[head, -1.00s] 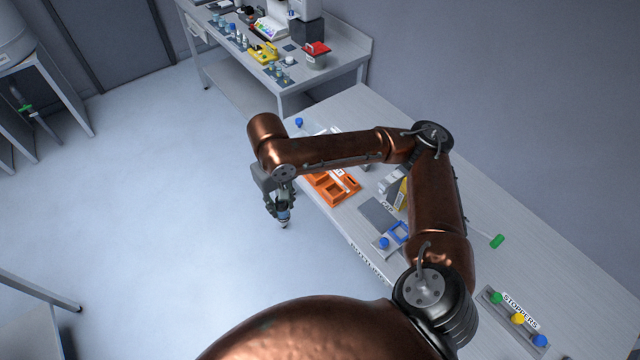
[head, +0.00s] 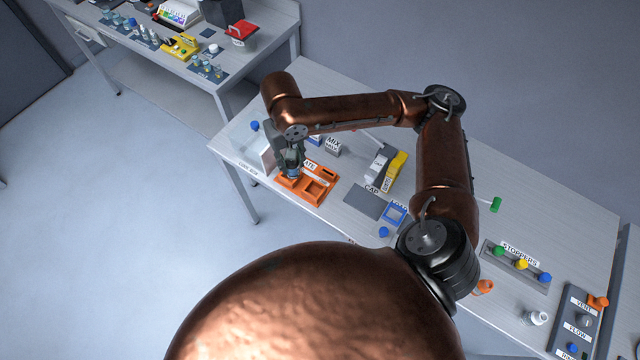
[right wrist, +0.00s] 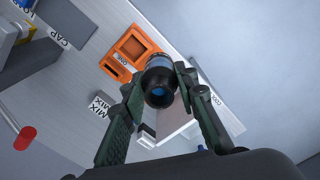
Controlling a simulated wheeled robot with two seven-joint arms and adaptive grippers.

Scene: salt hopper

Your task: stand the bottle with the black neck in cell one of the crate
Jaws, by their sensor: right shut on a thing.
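The orange crate (head: 303,194) sits near the front edge of the bench in the head view, and it also shows in the right wrist view (right wrist: 138,40). My right gripper (head: 291,168) is shut on a bottle with a black neck (right wrist: 159,82), seen end-on with a blue spot in its mouth in the wrist view. The gripper and bottle are over the left end of the crate and hide the part below. I cannot tell whether the bottle's base touches the crate. My left gripper is not in view.
A MIX label (head: 333,144) stands behind the crate. A grey pad (head: 363,202), a blue frame (head: 395,214) and a yellow box (head: 396,170) lie to its right. A stopper rack (head: 518,265) is further right. A blue stopper (head: 254,125) lies at the far left.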

